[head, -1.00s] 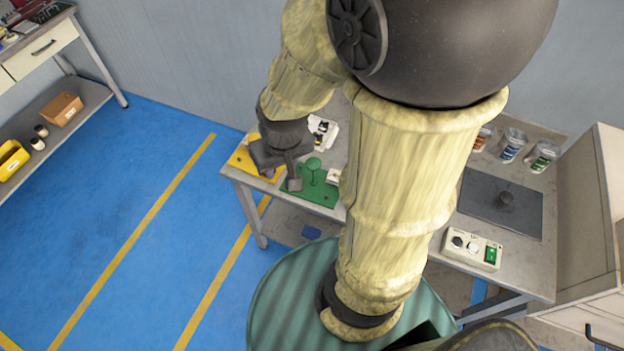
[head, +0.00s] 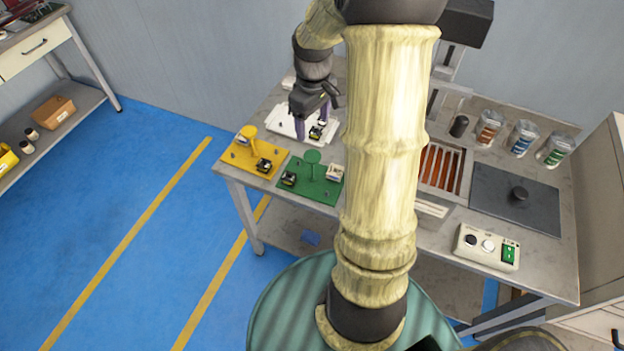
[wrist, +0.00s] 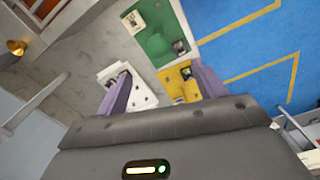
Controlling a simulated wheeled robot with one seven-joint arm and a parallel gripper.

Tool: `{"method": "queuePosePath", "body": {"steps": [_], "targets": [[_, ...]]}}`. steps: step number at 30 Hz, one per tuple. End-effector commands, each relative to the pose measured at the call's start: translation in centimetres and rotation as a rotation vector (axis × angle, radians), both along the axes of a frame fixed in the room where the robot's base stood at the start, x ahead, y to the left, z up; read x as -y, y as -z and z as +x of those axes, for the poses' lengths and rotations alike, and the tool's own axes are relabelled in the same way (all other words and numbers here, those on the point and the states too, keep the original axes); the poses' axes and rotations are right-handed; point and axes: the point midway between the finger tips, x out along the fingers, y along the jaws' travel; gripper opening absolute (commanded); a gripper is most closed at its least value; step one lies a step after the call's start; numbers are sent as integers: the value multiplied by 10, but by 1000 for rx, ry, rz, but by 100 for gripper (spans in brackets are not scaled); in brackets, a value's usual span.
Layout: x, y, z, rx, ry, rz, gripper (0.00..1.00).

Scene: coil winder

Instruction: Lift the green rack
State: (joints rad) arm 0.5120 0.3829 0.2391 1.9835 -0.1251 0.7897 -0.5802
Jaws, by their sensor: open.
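The green rack (head: 316,190) lies on the left part of the workbench, with a round-topped green handle standing up from it and small parts on its board. It also shows at the top of the wrist view (wrist: 172,20). My gripper (head: 311,132) is open, with purple fingers pointing down over the white rack, behind the green one. In the wrist view my gripper (wrist: 160,73) has the yellow and white racks below and between its fingers; the green rack is beyond the fingertips. Nothing is between the jaws.
The yellow rack (head: 240,155) sits left of the green one, the white rack (head: 285,121) behind. My arm covers the bench middle. To the right are a slotted tray (head: 440,168), jars (head: 522,138), a dark plate (head: 525,205) and a control box (head: 487,247).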

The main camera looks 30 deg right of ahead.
Motion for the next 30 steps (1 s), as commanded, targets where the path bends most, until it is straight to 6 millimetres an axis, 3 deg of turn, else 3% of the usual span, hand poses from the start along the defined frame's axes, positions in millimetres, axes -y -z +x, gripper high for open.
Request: {"method": "queuePosePath", "body": {"steps": [7, 24, 30], "targets": [[0, 10, -1, -3, 2, 1, 70], [-1, 108, 0, -4, 2, 1, 70], [-1, 123, 1, 1, 2, 0, 70]]}}
